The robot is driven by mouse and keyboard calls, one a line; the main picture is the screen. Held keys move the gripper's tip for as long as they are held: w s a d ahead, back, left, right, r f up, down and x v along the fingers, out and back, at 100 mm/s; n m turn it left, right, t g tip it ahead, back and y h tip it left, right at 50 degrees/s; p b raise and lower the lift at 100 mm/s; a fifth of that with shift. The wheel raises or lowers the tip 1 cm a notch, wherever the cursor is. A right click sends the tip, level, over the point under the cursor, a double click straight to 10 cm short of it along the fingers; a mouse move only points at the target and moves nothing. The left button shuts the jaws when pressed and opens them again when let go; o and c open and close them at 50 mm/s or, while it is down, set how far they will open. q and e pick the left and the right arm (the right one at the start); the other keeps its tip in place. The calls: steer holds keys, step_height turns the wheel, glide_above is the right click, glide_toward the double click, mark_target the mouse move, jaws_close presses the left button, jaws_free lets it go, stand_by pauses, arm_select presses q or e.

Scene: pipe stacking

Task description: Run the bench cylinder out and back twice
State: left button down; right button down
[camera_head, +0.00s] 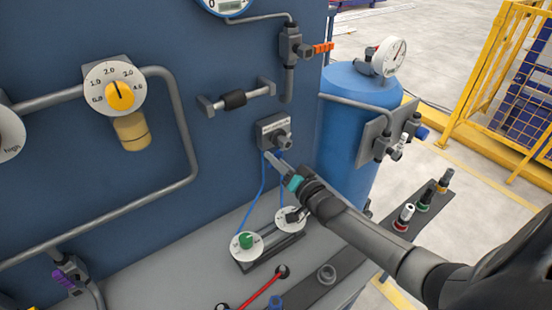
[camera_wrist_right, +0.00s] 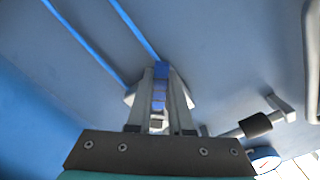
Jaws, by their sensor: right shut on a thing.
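A small dark valve box (camera_head: 273,131) with a protruding grey knob is fixed to the blue panel. Two thin blue hoses run from it down to the bench. There, a dark low unit (camera_head: 268,255), seemingly the bench cylinder, carries two round white dials, one with a green knob (camera_head: 246,241). My right gripper (camera_head: 271,159) is just below the valve box. In the right wrist view its fingers (camera_wrist_right: 160,95) are shut on a narrow blue piece (camera_wrist_right: 160,75), seemingly the valve's lever; the fingers hide part of the valve. My left gripper is not in view.
Pipes and a yellow-knobbed dial (camera_head: 120,95) are on the panel. A blue tank (camera_head: 350,130) with a gauge stands to the right. A red lever (camera_head: 262,289) and a grey ring (camera_head: 327,274) are on the bench. Several small fittings (camera_head: 424,198) stand on a dark strip.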

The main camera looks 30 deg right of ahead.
stand_by(0.3)
steer(key=c, duration=0.8)
jaws_free()
steer(key=s, duration=0.5)
steer(key=s+p, duration=0.1)
steer(key=s, duration=0.4)
steer(key=s+d, duration=0.1)
steer(key=s, duration=0.4)
steer(key=shift+s, duration=0.1)
